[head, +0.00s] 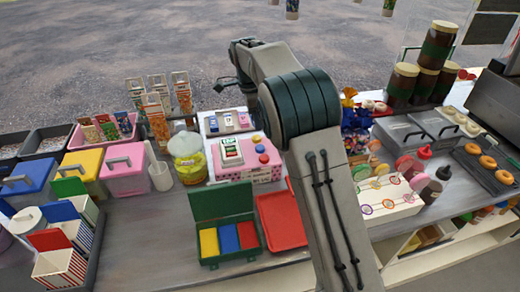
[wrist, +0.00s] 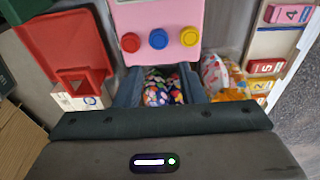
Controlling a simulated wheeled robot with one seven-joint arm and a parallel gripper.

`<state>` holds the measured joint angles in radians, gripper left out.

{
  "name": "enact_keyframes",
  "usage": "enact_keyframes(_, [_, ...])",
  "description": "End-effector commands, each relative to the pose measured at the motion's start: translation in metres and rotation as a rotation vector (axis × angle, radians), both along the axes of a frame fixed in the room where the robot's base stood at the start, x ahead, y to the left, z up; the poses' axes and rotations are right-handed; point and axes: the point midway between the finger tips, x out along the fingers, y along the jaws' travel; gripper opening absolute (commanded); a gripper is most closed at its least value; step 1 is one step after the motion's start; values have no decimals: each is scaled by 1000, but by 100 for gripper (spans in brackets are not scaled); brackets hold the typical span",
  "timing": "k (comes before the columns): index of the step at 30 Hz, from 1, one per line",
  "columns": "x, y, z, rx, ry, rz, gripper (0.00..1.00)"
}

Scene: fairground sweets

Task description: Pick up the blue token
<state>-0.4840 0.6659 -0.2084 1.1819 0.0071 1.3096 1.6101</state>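The blue token (wrist: 158,39) is a round disc on the sloping pink box (wrist: 186,12), in the wrist view. It sits between a red disc (wrist: 131,42) and a yellow disc (wrist: 190,36). In the head view the blue token (head: 260,149) shows small on the pink box (head: 247,174). My gripper (wrist: 160,76) has its two dark fingers apart, pointing toward the pink box, short of the blue token in the picture. A multicoloured dotted thing (wrist: 162,88) shows between the fingers; it does not look gripped.
A red tray (head: 281,218) and an open green box (head: 224,206) with coloured compartments lie in front of the pink box. Patterned bags (wrist: 225,77) lie right of the fingers in the wrist view.

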Motion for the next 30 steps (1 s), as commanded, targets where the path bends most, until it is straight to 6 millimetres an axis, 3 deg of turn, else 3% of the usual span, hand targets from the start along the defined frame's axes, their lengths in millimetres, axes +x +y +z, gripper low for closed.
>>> enact_keyframes(6, [1, -5, -39, -1, 3, 1, 36])
enact_keyframes(14, [1, -7, -58, 1, 1, 2, 36])
enact_keyframes(21, [0, -9, -94, -1, 3, 2, 36])
enact_keyframes(30, [1, -9, -104, 1, 0, 2, 36])
